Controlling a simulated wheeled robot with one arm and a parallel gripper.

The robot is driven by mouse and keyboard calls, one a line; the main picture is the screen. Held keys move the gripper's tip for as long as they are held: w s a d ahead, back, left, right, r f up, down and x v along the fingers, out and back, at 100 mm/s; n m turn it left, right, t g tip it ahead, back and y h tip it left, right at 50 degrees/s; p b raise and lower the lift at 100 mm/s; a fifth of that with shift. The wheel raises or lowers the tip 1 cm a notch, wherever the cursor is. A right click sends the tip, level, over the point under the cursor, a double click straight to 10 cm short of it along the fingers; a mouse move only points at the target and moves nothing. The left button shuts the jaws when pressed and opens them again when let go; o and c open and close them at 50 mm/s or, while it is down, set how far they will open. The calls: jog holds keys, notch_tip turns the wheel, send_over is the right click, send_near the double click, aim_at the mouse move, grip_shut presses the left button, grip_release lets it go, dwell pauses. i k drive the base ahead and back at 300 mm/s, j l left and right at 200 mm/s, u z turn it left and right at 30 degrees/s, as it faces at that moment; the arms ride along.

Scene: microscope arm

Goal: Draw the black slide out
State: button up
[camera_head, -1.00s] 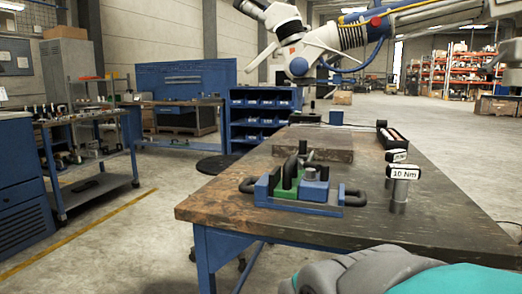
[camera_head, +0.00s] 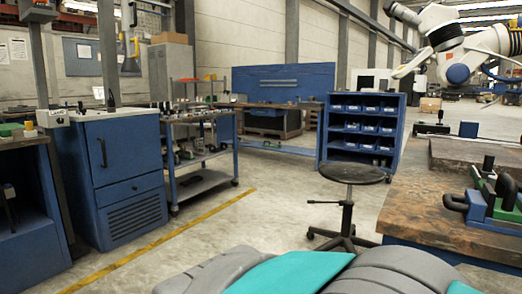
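I cannot pick out the black slide for certain. A blue and green fixture (camera_head: 488,207) with black upright parts and a dark loop handle sits on the workbench at the right edge. The frame cuts off its right side. A small low black item (camera_head: 433,129) lies farther back, too small to make out. My gripper is not in view. Only grey and teal parts of my own body show along the bottom.
The workbench (camera_head: 420,207) fills the right side, with a dark plate (camera_head: 462,155) on it. A round black stool (camera_head: 351,174) stands left of it. A blue bin shelf (camera_head: 361,132), cart (camera_head: 202,150) and blue cabinet (camera_head: 125,170) stand behind. A white and blue jointed arm (camera_head: 458,45) hangs upper right. Floor between is open.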

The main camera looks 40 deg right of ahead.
aim_at(487, 170)
jog(key=i+j+z, duration=0.15)
jog(key=i, duration=0.35)
jog(key=i+j+z, duration=0.1)
jog(key=i, duration=0.45)
jog(key=i+z, duration=0.15)
jog(key=z, duration=0.25)
jog(key=i+z, duration=0.2)
jog(key=z, duration=0.2)
jog(key=i+z, duration=0.15)
jog(key=z, duration=0.3)
jog(key=i+j+z, duration=0.1)
jog(key=z, duration=0.3)
jog(key=i+j+z, duration=0.15)
jog(key=z, duration=0.25)
jog(key=i+z, duration=0.2)
jog(key=z, duration=0.25)
jog(key=i+z, duration=0.2)
jog(key=z, duration=0.25)
jog(key=i+j+z, duration=0.15)
jog(key=z, duration=0.3)
jog(key=i+j+z, duration=0.15)
jog(key=z, duration=0.3)
jog(key=i+j+z, duration=0.1)
jog(key=j+z, duration=0.35)
jog(key=l, duration=0.15)
